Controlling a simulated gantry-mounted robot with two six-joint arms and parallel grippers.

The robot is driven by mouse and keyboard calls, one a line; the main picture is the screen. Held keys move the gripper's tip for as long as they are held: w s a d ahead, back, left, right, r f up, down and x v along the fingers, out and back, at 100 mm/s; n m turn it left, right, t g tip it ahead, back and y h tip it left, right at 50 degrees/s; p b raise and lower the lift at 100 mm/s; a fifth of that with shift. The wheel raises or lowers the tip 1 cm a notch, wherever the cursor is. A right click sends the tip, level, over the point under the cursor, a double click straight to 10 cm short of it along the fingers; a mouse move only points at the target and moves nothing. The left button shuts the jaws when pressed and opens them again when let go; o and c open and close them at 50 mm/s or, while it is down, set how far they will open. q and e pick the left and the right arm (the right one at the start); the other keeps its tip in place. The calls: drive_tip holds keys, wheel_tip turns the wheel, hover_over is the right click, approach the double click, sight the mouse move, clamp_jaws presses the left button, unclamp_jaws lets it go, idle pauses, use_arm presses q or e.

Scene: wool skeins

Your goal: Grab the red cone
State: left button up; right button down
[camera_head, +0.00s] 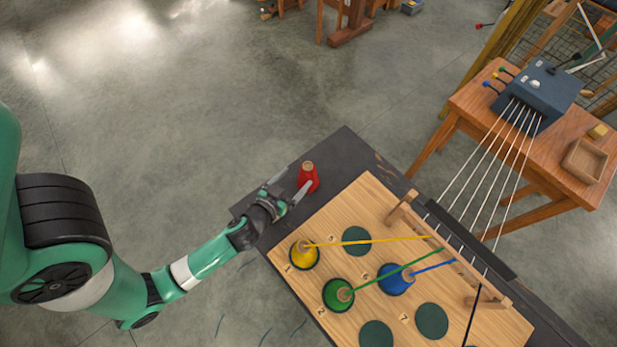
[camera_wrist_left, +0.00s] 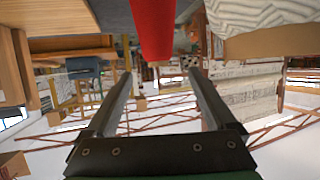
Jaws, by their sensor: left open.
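The red cone (camera_head: 309,182) stands upright on the dark table surface, near its far corner, with a tan wooden tip on top. My left gripper (camera_head: 294,183) is right beside it on its left side, with one finger overlapping the cone in the head view. In the left wrist view, the gripper (camera_wrist_left: 158,78) is open with nothing between its fingers. The red cone (camera_wrist_left: 152,28) shows there at the top, ahead of the fingertips and roughly in line with the gap. Whether a finger touches the cone, I cannot tell.
A wooden board (camera_head: 372,195) on the dark table carries yellow (camera_head: 304,256), green (camera_head: 337,295) and blue (camera_head: 394,281) cones with strands running to a wooden bar (camera_head: 408,214). Several green pads on it are empty. A side table (camera_head: 487,103) holds a blue-grey box (camera_head: 541,92).

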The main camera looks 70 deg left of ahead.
sight(308, 167)
use_arm(q)
drive_tip(key=x, duration=1)
drive_tip(key=shift+w+a, duration=0.15)
drive_tip(key=shift+w, duration=0.25)
clamp_jaws()
